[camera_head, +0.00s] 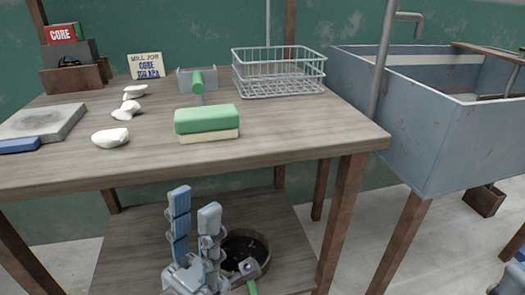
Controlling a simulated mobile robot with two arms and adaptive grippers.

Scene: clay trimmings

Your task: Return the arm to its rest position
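My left gripper (195,200) rises from the bottom of the head view, in front of the table's lower shelf. Its two blue-grey fingers point up, with a gap between them and nothing visible in the gap. It is below the tabletop and apart from the things on it. At the bottom right corner, part of what looks like my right gripper (514,277) shows, cut off by the frame edge, so its opening is hidden.
The wooden table (290,140) holds white clay pieces (110,137), a green sponge block (207,119), a grey dustpan (197,80) and a wire basket (278,72). A dark round tub (246,243) and a green-handled tool (251,287) are behind or beside my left gripper. A metal sink (400,130) stands right.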

